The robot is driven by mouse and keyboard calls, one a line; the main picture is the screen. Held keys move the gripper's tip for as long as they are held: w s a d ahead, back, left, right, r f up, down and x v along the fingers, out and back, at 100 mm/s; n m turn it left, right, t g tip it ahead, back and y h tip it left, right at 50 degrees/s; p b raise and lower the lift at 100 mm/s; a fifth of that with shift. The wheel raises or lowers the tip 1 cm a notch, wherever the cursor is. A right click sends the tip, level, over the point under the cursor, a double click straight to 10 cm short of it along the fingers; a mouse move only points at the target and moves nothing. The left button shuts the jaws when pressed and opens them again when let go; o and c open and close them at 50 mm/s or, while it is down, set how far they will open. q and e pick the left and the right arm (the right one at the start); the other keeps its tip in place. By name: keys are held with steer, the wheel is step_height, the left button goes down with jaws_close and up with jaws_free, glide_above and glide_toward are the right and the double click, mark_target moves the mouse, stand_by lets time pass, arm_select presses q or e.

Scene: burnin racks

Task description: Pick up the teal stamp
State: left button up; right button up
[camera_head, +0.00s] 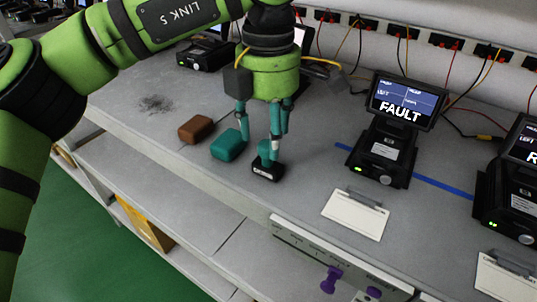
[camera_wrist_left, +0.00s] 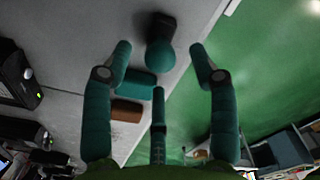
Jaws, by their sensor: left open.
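The teal stamp (camera_head: 265,153) stands upright on the grey shelf near its front edge, with a round teal knob on a black base. In the left wrist view its knob (camera_wrist_left: 160,56) shows between the spread fingertips, with the black base beyond. My left gripper (camera_head: 261,138) points down just over the stamp, its teal fingers open and holding nothing. One finger partly hides the stamp in the head view, and I cannot tell whether any finger touches it. My right gripper is not in view.
A teal block (camera_head: 229,145) lies close left of the stamp, with a brown block (camera_head: 196,129) beyond it. A black device showing FAULT (camera_head: 385,150) stands to the right, behind a white card (camera_head: 355,214). Green floor (camera_head: 90,240) lies below the shelf edge.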

mark_target(267, 142)
arm_select(q)
step_height(267, 142, down, 2)
steer(key=shift+a+f+p, duration=0.1)
steer(key=shift+f+p, duration=0.1)
steer(key=shift+p, duration=0.1)
steer(key=shift+f, duration=0.45)
steer(key=shift+c, duration=0.8)
jaws_close()
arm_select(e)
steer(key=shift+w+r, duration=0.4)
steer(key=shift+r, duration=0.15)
arm_select(q)
steer(key=shift+r, duration=0.1)
